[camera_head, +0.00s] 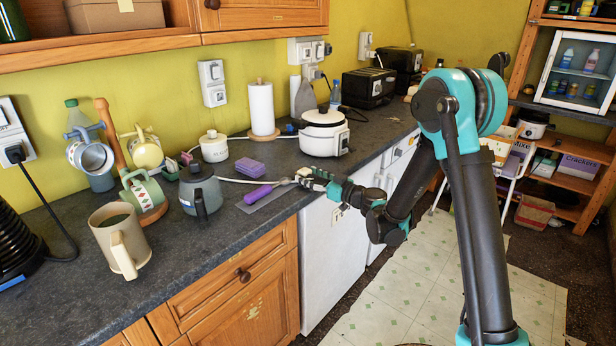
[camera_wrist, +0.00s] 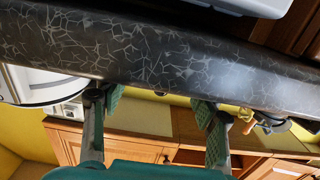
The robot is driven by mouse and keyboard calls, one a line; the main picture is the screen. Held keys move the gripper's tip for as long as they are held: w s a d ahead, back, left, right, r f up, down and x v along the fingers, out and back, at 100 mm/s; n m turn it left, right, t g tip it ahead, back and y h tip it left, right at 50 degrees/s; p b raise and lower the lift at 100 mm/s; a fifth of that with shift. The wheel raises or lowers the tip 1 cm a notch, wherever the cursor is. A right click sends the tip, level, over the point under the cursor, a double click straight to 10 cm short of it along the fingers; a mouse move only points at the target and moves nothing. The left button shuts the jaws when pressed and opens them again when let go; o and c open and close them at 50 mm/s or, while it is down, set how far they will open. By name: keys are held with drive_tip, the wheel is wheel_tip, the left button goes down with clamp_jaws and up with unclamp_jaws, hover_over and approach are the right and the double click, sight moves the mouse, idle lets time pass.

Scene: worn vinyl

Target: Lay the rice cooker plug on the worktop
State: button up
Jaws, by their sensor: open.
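The white rice cooker (camera_head: 322,138) stands on the dark worktop (camera_head: 228,232), towards its far end. A pale cord runs along the worktop from near the grey pot to my gripper. I cannot make out the plug clearly; small pale shapes at the fingers may be part of it or of my gripper. My gripper (camera_head: 306,178) is just over the worktop's front edge, beyond the purple-handled utensil. In the wrist view my gripper (camera_wrist: 160,100) has its green-padded fingers spread apart, with no plug visible between them. A dark, crackle-patterned band crosses beyond the fingertips.
A purple-handled utensil (camera_head: 258,194) lies beside my gripper, with a purple sponge (camera_head: 250,168) behind it. A grey pot (camera_head: 201,192), a beige mug (camera_head: 119,240) and a paper roll (camera_head: 262,108) also stand on the worktop. Its front strip between mug and utensil is clear.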

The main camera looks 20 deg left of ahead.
drive_tip(key=v, duration=1.1)
drive_tip(key=shift+d, duration=0.15)
drive_tip(key=s+d+f+m+g+h, duration=0.1)
drive_tip(key=s+d+f+m+h, duration=0.2)
drive_tip(key=s+d, duration=0.4)
drive_tip(key=s+d+f+m+g+h, duration=0.1)
drive_tip(key=s+d+f+m+h, duration=0.2)
drive_tip(key=d, duration=1.4)
drive_tip(key=s+d+f+m+h, duration=0.4)
drive_tip(key=s+d+m+h, duration=0.3)
drive_tip(key=s+d+h, duration=0.3)
drive_tip(key=s+d, duration=0.2)
drive_tip(key=shift+d+g+h, duration=0.3)
drive_tip(key=shift+d+g, duration=0.05)
drive_tip(key=shift+g, duration=0.05)
